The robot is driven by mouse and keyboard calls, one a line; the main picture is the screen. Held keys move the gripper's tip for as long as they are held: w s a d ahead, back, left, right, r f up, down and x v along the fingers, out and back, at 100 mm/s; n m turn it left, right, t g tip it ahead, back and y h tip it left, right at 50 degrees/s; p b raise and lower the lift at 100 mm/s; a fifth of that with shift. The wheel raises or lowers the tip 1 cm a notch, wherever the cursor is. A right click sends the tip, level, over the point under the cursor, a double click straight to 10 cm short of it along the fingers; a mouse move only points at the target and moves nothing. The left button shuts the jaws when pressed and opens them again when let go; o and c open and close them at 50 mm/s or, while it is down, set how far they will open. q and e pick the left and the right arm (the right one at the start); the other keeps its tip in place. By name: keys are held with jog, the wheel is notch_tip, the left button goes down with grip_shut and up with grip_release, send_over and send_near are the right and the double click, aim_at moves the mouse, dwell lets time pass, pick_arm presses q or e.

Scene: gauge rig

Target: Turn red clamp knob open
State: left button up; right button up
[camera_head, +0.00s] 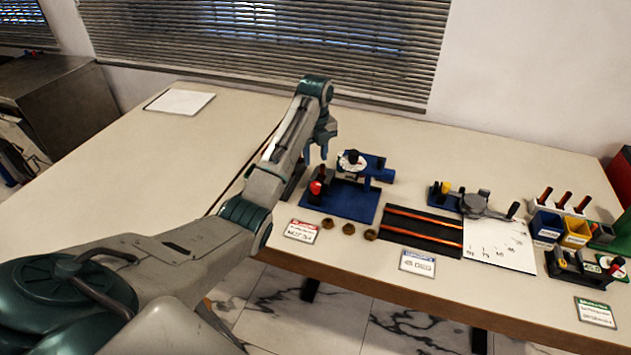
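The red clamp knob (315,188) is a small red piece at the left end of the blue gauge rig (345,207). The rig also carries a white dial with a black knob (352,157) and a blue block on its right. My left arm reaches in from the left. Its gripper (316,153) points down, above and just behind the red knob in the picture, apart from it. The two fingers show a gap with nothing seen between them. My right gripper is not in view.
Several brown nuts (348,229) lie in front of the rig. To the right are a black mat with orange rails (422,229), a white sheet (500,246), a grey tool (482,204), and blue (545,227) and yellow bins. The table's left and back are mostly clear.

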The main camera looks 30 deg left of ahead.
aim_at(315, 184)
pick_arm(q)
notch_tip(315, 184, down, 10)
jog(key=shift+r+p, duration=0.2)
jog(key=shift+p, duration=0.85)
jog(key=shift+f, duration=0.4)
jog(key=shift+c, duration=0.4)
jog(key=c, duration=0.6)
